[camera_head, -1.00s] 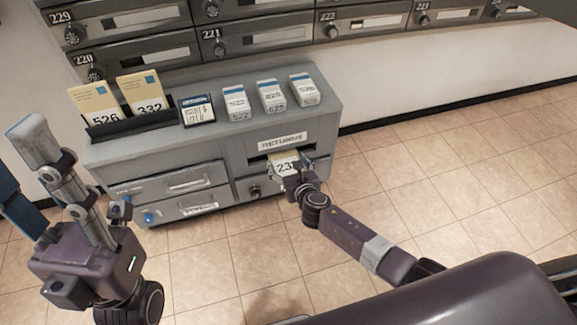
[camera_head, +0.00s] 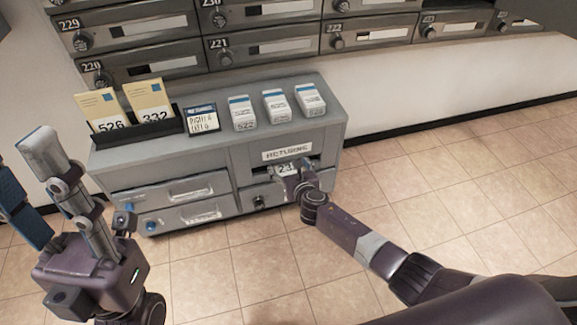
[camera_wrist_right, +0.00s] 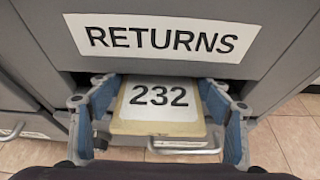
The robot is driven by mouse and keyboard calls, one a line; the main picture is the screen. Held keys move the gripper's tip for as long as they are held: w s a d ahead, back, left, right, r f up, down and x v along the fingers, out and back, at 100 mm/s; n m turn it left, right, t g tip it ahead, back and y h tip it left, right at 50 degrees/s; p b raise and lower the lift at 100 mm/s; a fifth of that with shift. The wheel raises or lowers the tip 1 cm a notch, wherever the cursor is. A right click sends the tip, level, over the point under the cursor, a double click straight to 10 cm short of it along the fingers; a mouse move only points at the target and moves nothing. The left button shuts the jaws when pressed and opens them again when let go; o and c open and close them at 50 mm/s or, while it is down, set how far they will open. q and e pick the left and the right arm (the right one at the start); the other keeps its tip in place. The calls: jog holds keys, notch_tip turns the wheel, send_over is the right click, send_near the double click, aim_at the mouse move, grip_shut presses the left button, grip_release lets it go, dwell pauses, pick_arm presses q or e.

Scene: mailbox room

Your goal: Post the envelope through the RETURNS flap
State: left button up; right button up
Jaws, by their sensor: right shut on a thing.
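The envelope (camera_head: 286,170) is tan with a white label reading 232; it also shows in the right wrist view (camera_wrist_right: 160,120). My right gripper (camera_head: 299,176) is shut on it, with a blue-padded finger at each side edge. The envelope lies about flat, its far end in the dark slot (camera_wrist_right: 70,80) under the RETURNS sign (camera_head: 287,152). How deep it reaches inside is hidden. My left gripper (camera_head: 24,172) is empty at the left of the head view, with its fingers apart.
The grey cabinet (camera_head: 165,170) has drawers beside and below the slot. On top stand a black rack (camera_head: 135,133) with envelopes 526 and 332, a small dark sign (camera_head: 201,119) and several white boxes (camera_head: 275,106). Numbered mailboxes (camera_head: 260,43) line the wall. The tiled floor at right is clear.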

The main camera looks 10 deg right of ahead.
jog(key=shift+w+r, duration=0.15)
jog(key=shift+r, duration=0.1)
jog(key=o, duration=1.3)
jog(key=shift+w+r, duration=0.1)
